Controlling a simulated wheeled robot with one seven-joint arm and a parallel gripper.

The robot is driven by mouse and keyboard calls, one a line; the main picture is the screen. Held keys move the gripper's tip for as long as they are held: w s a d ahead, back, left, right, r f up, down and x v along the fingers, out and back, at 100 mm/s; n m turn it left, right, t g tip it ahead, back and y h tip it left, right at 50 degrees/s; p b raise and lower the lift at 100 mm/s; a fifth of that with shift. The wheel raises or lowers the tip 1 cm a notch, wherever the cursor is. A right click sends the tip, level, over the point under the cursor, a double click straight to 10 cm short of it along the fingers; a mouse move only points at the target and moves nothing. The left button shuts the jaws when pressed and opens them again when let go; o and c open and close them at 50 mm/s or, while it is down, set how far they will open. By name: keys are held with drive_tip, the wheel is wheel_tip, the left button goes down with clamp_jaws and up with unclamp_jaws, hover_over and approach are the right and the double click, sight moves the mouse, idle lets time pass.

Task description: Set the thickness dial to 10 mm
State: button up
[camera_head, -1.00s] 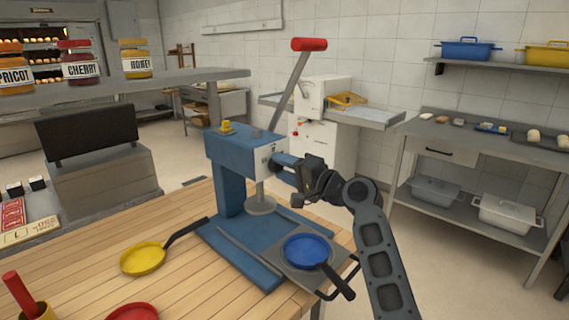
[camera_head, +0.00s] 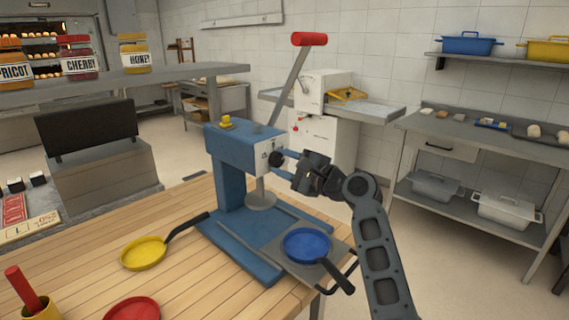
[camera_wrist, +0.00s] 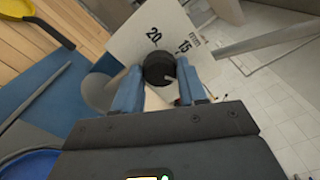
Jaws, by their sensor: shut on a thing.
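The blue press (camera_head: 228,150) stands on the wooden table. Its thickness dial (camera_head: 276,158) is a round black knob on the pale front plate, also seen in the wrist view (camera_wrist: 159,70). My gripper (camera_head: 284,163) reaches it from the right. In the wrist view, the blue fingers of my gripper (camera_wrist: 160,84) lie on both sides of the dial and are shut on it. The plate (camera_wrist: 150,35) shows the numbers 20 and 15 beyond the knob. A pale line shows on the knob; its exact setting cannot be told. No 10 mark is visible.
The press lever with a red grip (camera_head: 309,39) rises above. A blue pan (camera_head: 306,244) sits on the plate at the right front of the press. A yellow pan (camera_head: 144,254) lies to the left. Jars (camera_head: 135,55) stand on the shelf behind.

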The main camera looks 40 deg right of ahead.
idle(0.3)
drive_tip(key=o, duration=1.1)
drive_tip(key=shift+c, duration=0.2)
drive_tip(key=s+b, duration=0.1)
drive_tip(key=s, duration=0.7)
drive_tip(key=shift+d+b, duration=0.15)
drive_tip(key=shift+b, duration=0.15)
